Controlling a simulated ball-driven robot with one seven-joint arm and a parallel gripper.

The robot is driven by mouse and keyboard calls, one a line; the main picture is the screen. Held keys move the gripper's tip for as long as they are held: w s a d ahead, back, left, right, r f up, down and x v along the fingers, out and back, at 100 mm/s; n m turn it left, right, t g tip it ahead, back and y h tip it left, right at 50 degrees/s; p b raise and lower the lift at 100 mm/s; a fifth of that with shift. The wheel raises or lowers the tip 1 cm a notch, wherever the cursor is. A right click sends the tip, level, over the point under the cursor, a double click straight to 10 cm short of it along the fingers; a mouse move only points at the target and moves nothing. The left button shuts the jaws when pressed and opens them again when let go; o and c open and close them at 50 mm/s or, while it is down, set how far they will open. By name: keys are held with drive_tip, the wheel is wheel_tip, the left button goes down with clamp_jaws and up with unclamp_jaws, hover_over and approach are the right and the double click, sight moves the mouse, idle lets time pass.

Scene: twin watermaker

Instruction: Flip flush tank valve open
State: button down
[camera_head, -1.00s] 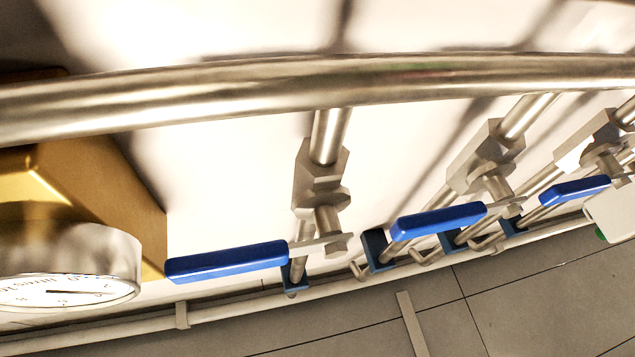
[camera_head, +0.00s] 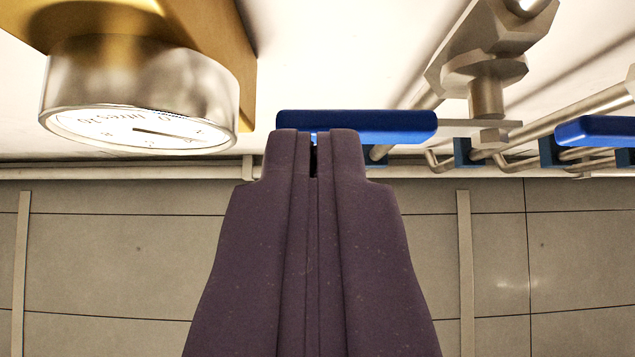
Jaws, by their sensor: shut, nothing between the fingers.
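A valve with a blue lever handle (camera_head: 385,122) is just beyond my gripper. The handle lies level and points left from its metal valve body (camera_head: 487,65). My gripper (camera_head: 315,140) is shut and empty. Its dark fingertips overlap the lower edge of the handle's left end in the picture; I cannot tell if they touch it. A second blue lever handle (camera_head: 598,131) is at the right edge, partly out of view. No label shows which one is the flush tank valve.
A round pressure gauge (camera_head: 140,100) on a brass-coloured block (camera_head: 215,30) is left of my gripper. Metal pipes (camera_head: 575,110) run along the white wall at right. The grey tiled floor (camera_head: 120,245) below is mostly clear.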

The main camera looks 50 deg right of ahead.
drive_tip(key=x, duration=0.3)
drive_tip(key=shift+d+r, duration=0.1)
drive_tip(key=shift+r, duration=0.05)
drive_tip(key=shift+r+n+t+y, duration=0.15)
drive_tip(key=shift+n+t+y, duration=0.15)
wheel_tip(320, 180, up, 8)
drive_tip(key=n+t+y+p, duration=0.4)
drive_tip(key=n+y+p, duration=0.1)
drive_tip(key=p, duration=1)
drive_tip(key=shift+n, duration=0.9)
drive_tip(key=shift+w, duration=0.1)
